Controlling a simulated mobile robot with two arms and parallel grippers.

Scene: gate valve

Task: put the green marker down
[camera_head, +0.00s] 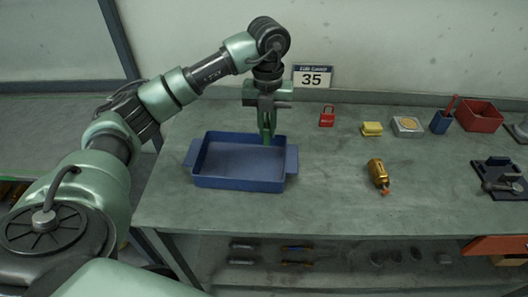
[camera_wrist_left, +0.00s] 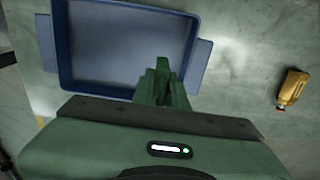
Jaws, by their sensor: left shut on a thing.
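My left gripper (camera_head: 267,128) points down at the right back corner of the blue tray (camera_head: 238,184). It is shut on a slim green thing, which I take to be the green marker (camera_head: 266,138); fingers and marker are close in colour and hard to tell apart. I cannot tell whether its lower end touches the tray. In the left wrist view the gripper fingers (camera_wrist_left: 162,84) are close together beside the rim of the tray (camera_wrist_left: 60,45), and the marker is mostly hidden. My right gripper is not in view.
The tray is empty where I see into it. A brass-coloured bottle-like object (camera_head: 377,173) lies to its right. A red padlock (camera_head: 327,116), a yellow block (camera_head: 372,129), a blue cup (camera_head: 441,122) and a red bin (camera_head: 480,115) stand along the back. The table between tray and brass object is clear.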

